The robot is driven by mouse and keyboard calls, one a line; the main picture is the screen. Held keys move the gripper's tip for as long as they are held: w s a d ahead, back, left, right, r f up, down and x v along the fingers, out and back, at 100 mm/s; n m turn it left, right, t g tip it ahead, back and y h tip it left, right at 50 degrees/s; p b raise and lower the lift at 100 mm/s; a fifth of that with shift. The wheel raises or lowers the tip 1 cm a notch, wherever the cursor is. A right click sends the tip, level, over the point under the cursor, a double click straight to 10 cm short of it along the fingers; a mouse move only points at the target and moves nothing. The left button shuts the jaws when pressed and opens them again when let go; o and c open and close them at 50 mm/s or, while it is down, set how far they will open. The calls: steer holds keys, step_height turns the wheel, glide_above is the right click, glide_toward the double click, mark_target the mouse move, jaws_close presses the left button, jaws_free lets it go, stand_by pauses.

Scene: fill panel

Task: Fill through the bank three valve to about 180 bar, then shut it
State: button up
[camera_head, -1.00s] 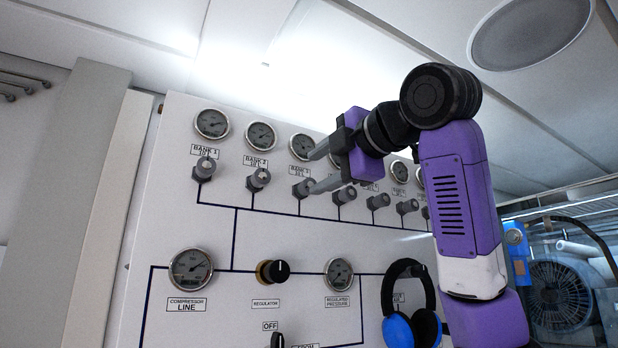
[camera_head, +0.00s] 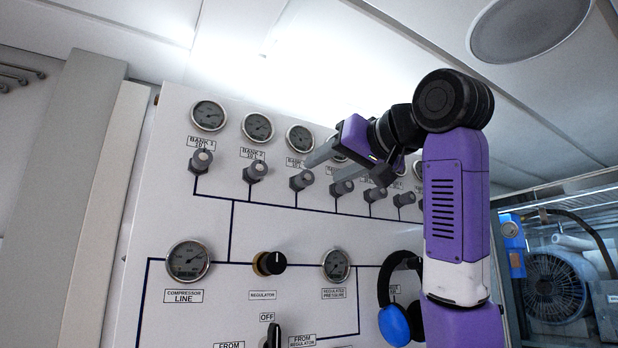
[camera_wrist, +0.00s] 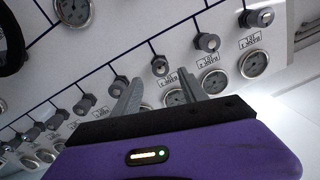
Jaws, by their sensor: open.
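The bank three valve (camera_head: 302,180) is a grey knob in the panel's upper row, under its round gauge (camera_head: 300,138). Its label is partly covered by a finger, and its needle is too small to read. My gripper (camera_head: 322,167) is open and empty, in front of the panel beside the bank three and neighbouring fourth valve (camera_head: 341,188). In the upside-down wrist view, the bank three valve (camera_wrist: 160,66) shows between and just beyond the fingertips (camera_wrist: 158,77). I see no clear contact.
The bank 2 valve (camera_head: 256,172) and bank 1 valve (camera_head: 200,161) stand to the left. Below are the compressor line gauge (camera_head: 188,261), regulator knob (camera_head: 270,263) and regulated pressure gauge (camera_head: 337,265). Blue ear defenders (camera_head: 396,310) hang at the lower right.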

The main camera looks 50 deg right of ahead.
mark_target(308, 179)
steer(key=p+x, duration=0.2)
steer(key=x, duration=0.5)
steer(key=shift+w+p, duration=0.15)
steer(key=shift+p, duration=0.25)
jaws_close()
